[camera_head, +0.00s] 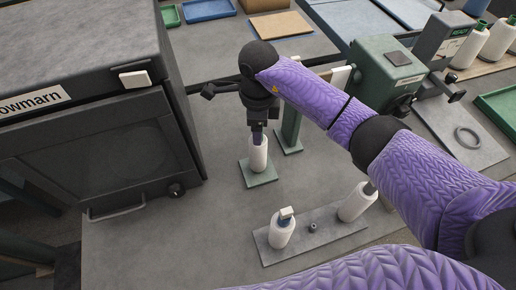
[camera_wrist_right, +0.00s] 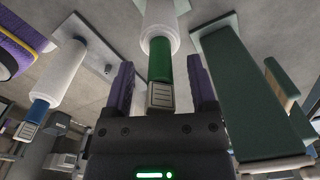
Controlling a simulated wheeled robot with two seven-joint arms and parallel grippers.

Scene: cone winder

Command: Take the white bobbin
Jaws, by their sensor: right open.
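A white bobbin (camera_head: 258,156) stands upright on a small green base plate (camera_head: 263,179) near the middle of the head view. My right gripper (camera_head: 258,131) is directly above it, pointing down, with the fingers at the bobbin's top. In the right wrist view the white bobbin (camera_wrist_right: 161,22) has a green neck and a pale labelled tip. The neck lies between the two open fingers of my right gripper (camera_wrist_right: 161,75), with gaps visible on both sides. My left gripper is not in view.
Two more white bobbins (camera_head: 281,231) (camera_head: 355,203) stand on a grey plate (camera_head: 312,244) in front. One has a blue neck, also seen in the wrist view (camera_wrist_right: 39,109). A green post (camera_head: 290,128) stands close behind the gripper. A dark cabinet (camera_head: 110,150) is at left.

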